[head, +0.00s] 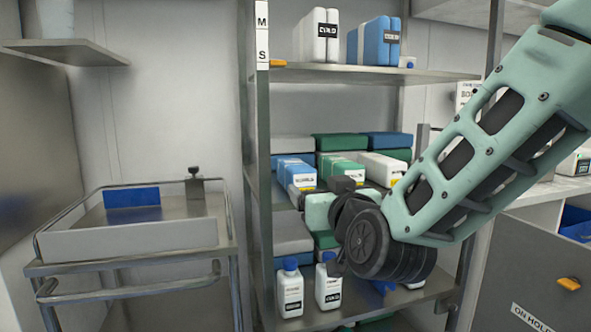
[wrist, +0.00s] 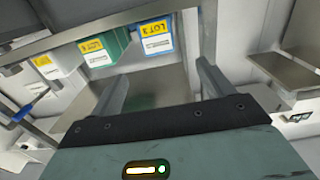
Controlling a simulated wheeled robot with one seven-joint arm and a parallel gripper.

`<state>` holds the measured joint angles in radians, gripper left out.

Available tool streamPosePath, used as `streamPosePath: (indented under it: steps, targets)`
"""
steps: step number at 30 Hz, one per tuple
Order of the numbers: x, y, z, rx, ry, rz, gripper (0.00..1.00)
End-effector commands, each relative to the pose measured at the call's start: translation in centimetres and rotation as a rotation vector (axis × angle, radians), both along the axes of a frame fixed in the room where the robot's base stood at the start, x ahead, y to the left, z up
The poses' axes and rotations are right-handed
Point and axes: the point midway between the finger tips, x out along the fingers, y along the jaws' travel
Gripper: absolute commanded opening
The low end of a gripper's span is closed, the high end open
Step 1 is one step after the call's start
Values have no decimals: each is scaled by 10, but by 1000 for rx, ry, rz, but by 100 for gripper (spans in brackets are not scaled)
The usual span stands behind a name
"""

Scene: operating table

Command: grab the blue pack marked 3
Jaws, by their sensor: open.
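The blue pack marked LOT 3 (wrist: 157,40) shows in the wrist view at the top, with a white and yellow label on its front. In the head view a blue pack (head: 290,170) with a pale label stands at the left of the middle shelf row; its number is not legible there. My gripper (wrist: 163,82) is open and empty, its two fingers apart below the pack in the wrist view, not touching it. In the head view my arm hides most of the gripper, in front of the shelf.
A green pack (wrist: 104,46) and a white pack (wrist: 57,60) stand beside the blue one. Shelf uprights (head: 263,180) flank the row. White bottles (head: 290,290) stand on the lower shelf. A metal cart (head: 130,240) is at the left.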

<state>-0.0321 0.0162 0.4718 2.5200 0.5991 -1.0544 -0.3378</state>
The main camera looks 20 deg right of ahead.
Motion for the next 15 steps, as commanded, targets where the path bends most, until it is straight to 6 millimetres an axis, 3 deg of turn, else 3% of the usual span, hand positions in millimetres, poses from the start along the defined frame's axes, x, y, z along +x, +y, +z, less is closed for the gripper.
streamPosePath:
  steps: [15]
  targets:
    - [13,2,4,1,6,8,80]
